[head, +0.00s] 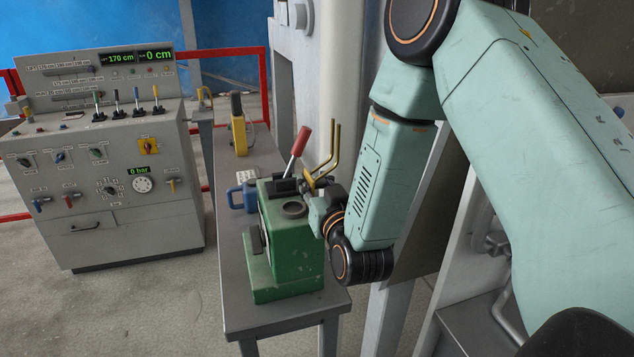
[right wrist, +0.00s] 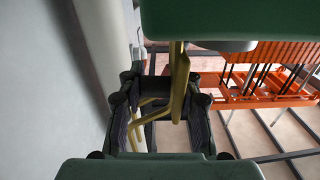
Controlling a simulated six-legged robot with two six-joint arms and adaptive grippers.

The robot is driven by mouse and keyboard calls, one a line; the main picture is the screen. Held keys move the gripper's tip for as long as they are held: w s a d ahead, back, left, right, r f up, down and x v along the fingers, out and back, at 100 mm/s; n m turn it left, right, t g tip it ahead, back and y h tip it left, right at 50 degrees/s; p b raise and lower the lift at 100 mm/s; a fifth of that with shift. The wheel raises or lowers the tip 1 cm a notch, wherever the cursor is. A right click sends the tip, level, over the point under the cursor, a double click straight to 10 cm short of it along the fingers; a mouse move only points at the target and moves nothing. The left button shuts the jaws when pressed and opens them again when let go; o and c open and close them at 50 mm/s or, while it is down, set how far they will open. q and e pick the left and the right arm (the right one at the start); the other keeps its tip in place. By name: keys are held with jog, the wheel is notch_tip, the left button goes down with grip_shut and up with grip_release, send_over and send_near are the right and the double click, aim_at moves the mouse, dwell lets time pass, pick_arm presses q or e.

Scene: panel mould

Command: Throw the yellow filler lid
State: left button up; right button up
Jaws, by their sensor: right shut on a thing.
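The yellow filler lid (head: 334,150) shows as two thin bent yellow bars rising beside the green machine (head: 290,250). My right gripper (head: 318,183) is shut on the yellow bars near their lower end, at the machine's upper right edge. In the right wrist view, the yellow bars (right wrist: 178,85) pass between the dark fingers of my right gripper (right wrist: 160,115). The exact contact is small and partly hidden by the fingers. My left gripper is not in view.
A red-handled lever (head: 300,142) stands on the machine, close left of the gripper. A blue jug (head: 242,196) and a yellow device (head: 239,128) stand on the narrow grey bench (head: 233,290). A control console (head: 140,215) is at left. In the wrist view, an orange frame (right wrist: 265,75) lies beyond.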

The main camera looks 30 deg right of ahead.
jog(key=shift+w+a+r+n+p, duration=0.1)
jog(key=shift+a+n+p, duration=0.2)
jog(key=shift+n, duration=0.8)
jog(key=shift+w+a+r+n+p, duration=0.1)
jog(key=shift+a+n, duration=0.3)
jog(key=shift+n, duration=0.7)
jog(key=o, duration=1)
jog(key=shift+s+d, duration=0.1)
jog(key=shift+s, duration=0.1)
